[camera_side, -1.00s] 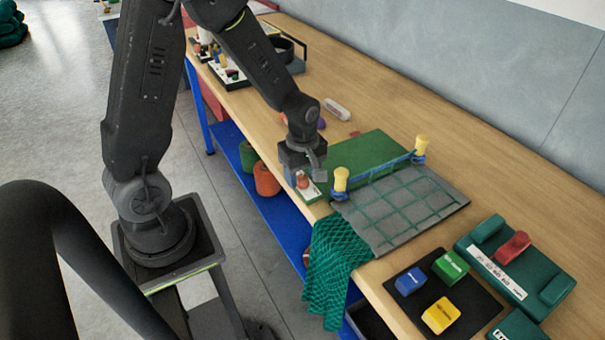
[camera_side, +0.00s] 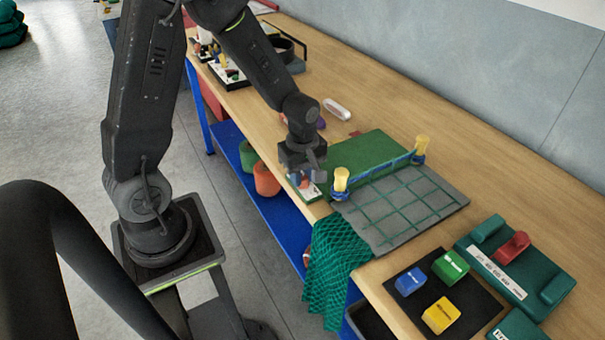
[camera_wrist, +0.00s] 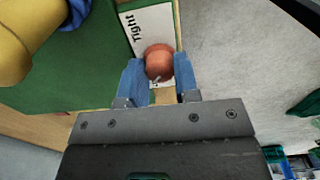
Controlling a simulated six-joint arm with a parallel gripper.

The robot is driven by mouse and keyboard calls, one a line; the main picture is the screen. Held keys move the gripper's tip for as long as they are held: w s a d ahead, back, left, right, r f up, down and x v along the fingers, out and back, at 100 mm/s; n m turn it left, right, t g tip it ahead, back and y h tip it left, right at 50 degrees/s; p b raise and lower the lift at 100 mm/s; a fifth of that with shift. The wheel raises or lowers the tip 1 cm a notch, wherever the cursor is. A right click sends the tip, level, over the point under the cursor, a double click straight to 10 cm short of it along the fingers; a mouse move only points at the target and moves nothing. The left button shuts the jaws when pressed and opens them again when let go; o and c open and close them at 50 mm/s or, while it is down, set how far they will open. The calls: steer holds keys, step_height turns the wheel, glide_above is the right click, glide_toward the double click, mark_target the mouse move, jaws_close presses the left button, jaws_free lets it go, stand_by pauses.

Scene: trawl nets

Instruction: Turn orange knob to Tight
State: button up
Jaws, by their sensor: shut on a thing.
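The orange knob (camera_wrist: 159,60) shows in the wrist view, round and orange, in front of a white plate (camera_wrist: 150,22) printed "Tight". A small pale mark sits low on the knob's near side. My gripper (camera_wrist: 160,75) has its two blue fingers on either side of the knob, shut on it. In the side view my gripper (camera_side: 306,178) is low at the front edge of the bench, beside the green board. There the knob is mostly hidden by the gripper, and part of the white plate (camera_side: 311,193) shows below it.
A yellow post (camera_side: 341,179) with blue rope stands close to the right of the gripper; it also shows in the wrist view (camera_wrist: 30,35). A green board (camera_side: 372,152), a grey net panel (camera_side: 405,208) and a hanging green net (camera_side: 335,268) are nearby.

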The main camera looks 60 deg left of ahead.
steer(key=shift+m, duration=0.3)
steer(key=m, duration=0.3)
steer(key=shift+m, duration=0.4)
steer(key=m, duration=0.4)
steer(key=shift+m, duration=0.3)
steer(key=m, duration=0.8)
steer(key=shift+m, duration=0.3)
steer(key=o, duration=0.9)
steer(key=shift+o, duration=0.2)
steer(key=shift+r, duration=0.1)
